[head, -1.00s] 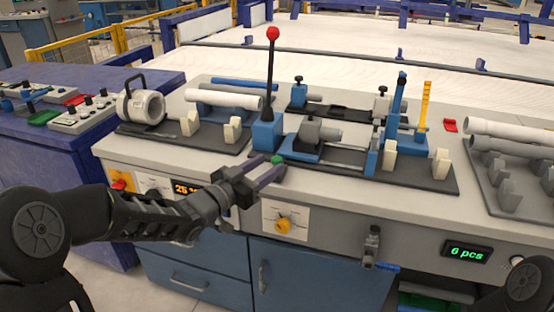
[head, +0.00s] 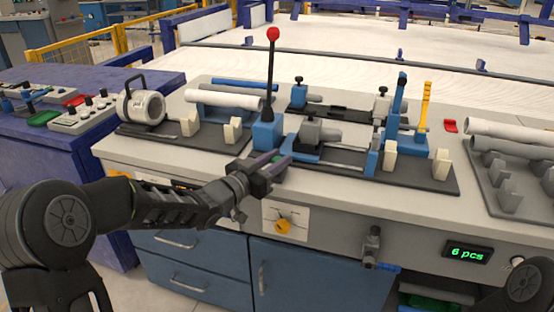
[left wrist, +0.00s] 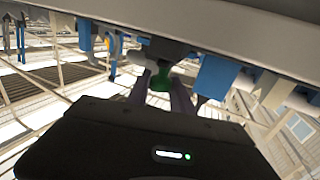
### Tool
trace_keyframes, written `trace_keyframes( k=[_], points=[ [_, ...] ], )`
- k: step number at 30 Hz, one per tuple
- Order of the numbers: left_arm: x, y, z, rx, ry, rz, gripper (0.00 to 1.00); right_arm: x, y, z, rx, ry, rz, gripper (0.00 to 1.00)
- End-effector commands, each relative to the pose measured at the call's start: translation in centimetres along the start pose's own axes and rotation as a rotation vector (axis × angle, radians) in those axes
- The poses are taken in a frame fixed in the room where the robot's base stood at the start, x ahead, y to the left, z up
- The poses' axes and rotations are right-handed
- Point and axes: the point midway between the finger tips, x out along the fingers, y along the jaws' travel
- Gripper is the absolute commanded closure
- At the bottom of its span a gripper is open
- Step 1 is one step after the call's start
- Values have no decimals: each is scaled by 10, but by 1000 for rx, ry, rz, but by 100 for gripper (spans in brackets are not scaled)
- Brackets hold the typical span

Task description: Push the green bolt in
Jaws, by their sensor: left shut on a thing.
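The green bolt (head: 275,158) shows as a small green patch at the front of the blue lever base, mostly hidden by my fingers. My left gripper (head: 274,164) is shut on it at the front part of the bench top. In the left wrist view the green bolt (left wrist: 160,79) sits between the two purple-grey fingers (left wrist: 160,94) at their tips. How deep the bolt sits cannot be told. My right gripper is out of view; only part of my right arm shows at the lower right.
A blue base (head: 267,134) carries an upright lever with a red knob (head: 273,34). To its right stands a dark plate with a grey clamp (head: 320,133), blue posts and a yellow handle (head: 425,105). White pipes (head: 225,99) lie behind left. A yellow knob (head: 283,226) is on the front panel.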

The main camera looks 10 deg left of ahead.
Motion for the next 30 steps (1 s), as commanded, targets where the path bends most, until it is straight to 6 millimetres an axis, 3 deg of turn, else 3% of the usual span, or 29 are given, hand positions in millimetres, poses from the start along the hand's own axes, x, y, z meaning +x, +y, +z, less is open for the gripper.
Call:
trace_keyframes(
  k=[6, 30],
  points=[
    [0, 0, 0, 0, 0, 0, 100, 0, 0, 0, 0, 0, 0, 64],
    [0, 0, 0, 0, -1, 0, 100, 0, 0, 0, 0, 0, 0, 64]
  ],
)
